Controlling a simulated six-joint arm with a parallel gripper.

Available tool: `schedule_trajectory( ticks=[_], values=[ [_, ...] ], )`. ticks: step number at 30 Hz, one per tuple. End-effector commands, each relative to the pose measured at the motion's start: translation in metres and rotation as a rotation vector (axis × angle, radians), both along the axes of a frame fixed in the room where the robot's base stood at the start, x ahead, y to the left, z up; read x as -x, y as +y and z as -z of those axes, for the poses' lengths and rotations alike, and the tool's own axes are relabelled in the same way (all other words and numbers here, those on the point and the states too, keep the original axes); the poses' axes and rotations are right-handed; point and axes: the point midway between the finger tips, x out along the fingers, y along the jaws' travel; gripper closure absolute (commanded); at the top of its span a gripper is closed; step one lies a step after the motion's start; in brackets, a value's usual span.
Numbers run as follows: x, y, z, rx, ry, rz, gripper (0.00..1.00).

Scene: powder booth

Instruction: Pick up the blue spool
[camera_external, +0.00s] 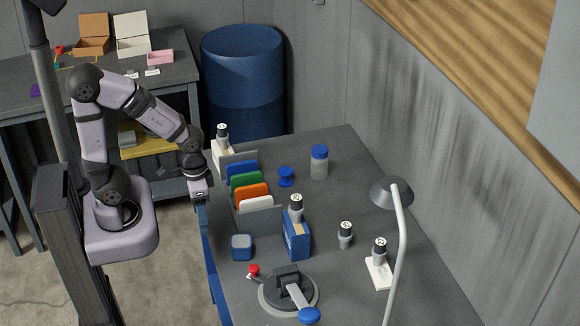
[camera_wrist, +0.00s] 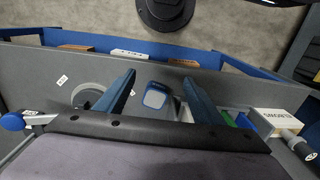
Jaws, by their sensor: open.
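The blue spool (camera_external: 286,176) stands on the grey table in the external view, right of the rack of coloured cards and left of a blue-capped jar. It is not seen in the wrist view. My gripper (camera_external: 202,203) is at the table's left edge, left of the card rack and well apart from the spool. In the wrist view my gripper (camera_wrist: 159,78) shows two spread fingers with nothing held between them. A blue block with a pale top (camera_wrist: 155,98) appears beyond the gap between them.
The card rack (camera_external: 262,219) stands between my gripper and the spool. The blue-capped jar (camera_external: 319,163) is close to the spool's right. A blue box (camera_external: 296,238), a lever device (camera_external: 289,288) and a lamp (camera_external: 391,193) stand nearer the front. Table behind the spool is clear.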

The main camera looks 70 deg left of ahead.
Motion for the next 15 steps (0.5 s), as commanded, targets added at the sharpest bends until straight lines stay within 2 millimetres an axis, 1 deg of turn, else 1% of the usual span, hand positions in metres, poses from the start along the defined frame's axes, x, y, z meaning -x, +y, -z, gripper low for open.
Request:
schedule_trajectory(
  ticks=[4, 7, 15],
  values=[
    [0.000, 0.000, -0.003, 0.000, -0.001, 0.000, 0.38],
    [-0.001, 0.000, -0.010, 0.000, -0.004, 0.000, 0.38],
    [-0.002, 0.000, -0.046, 0.000, -0.006, 0.000, 0.38]
  ],
)
